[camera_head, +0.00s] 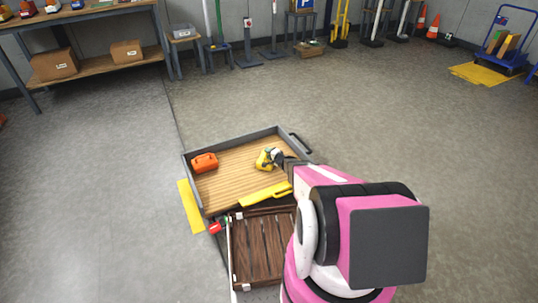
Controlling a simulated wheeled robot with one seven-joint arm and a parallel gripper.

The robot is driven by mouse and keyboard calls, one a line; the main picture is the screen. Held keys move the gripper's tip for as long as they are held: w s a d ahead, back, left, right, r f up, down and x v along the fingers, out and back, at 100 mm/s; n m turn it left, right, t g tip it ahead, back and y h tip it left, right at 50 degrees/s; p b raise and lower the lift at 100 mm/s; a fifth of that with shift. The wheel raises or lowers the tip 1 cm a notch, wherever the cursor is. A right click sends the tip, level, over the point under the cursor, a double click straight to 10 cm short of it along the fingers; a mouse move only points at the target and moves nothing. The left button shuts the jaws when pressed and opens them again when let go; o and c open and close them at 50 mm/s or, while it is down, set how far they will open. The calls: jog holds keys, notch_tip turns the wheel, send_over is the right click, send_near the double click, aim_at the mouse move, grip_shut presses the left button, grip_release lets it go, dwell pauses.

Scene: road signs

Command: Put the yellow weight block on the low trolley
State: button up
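The low trolley (229,142) is a shallow tray with a grey rim, a slatted wooden deck and a dark handle at its right. My gripper (271,156) reaches over the right part of the deck. A small yellow block (264,161), which looks like the weight block, is at my fingertips. It is partly hidden by the gripper. I cannot tell whether the fingers are shut on it, nor whether it touches the deck. An orange case (204,162) sits on the deck at the left. A long yellow piece (264,195) lies along the near edge.
A dark slatted wooden crate or pallet (262,247) stands just in front of the trolley. A small red object (217,227) is beside it. Yellow floor marking (190,207) lies at left. A shelf (100,72) and a blue cart (506,50) stand far back. The floor between is clear.

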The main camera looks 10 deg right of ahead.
jog(key=shift+r, duration=0.1)
jog(key=v, duration=1.2)
jog(key=s+a+r+n+g+y, duration=0.1)
jog(key=s+a+r+n+g, duration=0.4)
jog(key=r, duration=0.3)
jog(key=s+a+r+n+g+y, duration=0.1)
jog(key=s+a+r+n+g, duration=0.2)
jog(key=s+a+r, duration=0.35)
jog(key=s+d+r+n+g+h, duration=0.1)
jog(key=s+d+r+g+h, duration=0.1)
jog(key=s+r+h, duration=0.2)
jog(key=s+d+r+n+g+h, duration=0.1)
jog(key=s+d+r+g+h, duration=0.2)
jog(key=s+r, duration=0.6)
jog(key=shift+s+d+h, duration=0.2)
jog(key=shift+s+h, duration=0.9)
jog(key=shift+s, duration=0.1)
